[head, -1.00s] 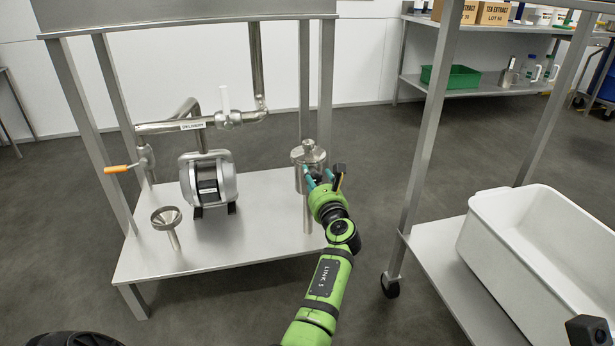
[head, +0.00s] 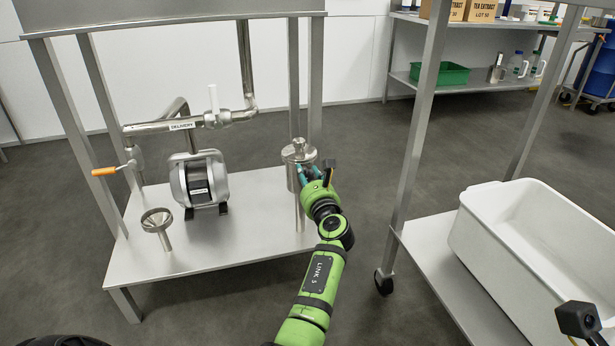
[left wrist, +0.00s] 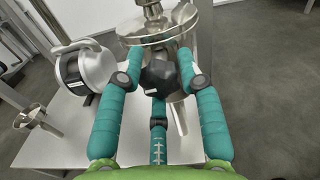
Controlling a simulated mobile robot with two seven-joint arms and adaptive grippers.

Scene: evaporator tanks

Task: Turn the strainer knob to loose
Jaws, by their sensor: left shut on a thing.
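The strainer (head: 297,154) is a steel canister with a round lid and a small top fitting, at the right end of the steel shelf. It also shows in the left wrist view (left wrist: 157,30). The strainer knob (left wrist: 160,78) is black and many-sided, on the strainer's front below the lid. My left gripper (head: 307,172) reaches the strainer from the front right. In the left wrist view its teal fingers (left wrist: 157,80) are closed around the knob. In the head view the gripper hides the knob. My right gripper is not in view.
A pump (head: 200,181) and a steel funnel (head: 159,222) stand on the shelf left of the strainer. An orange-handled valve lever (head: 105,171) sticks out at the left. A white tub (head: 535,250) sits on a cart at the right.

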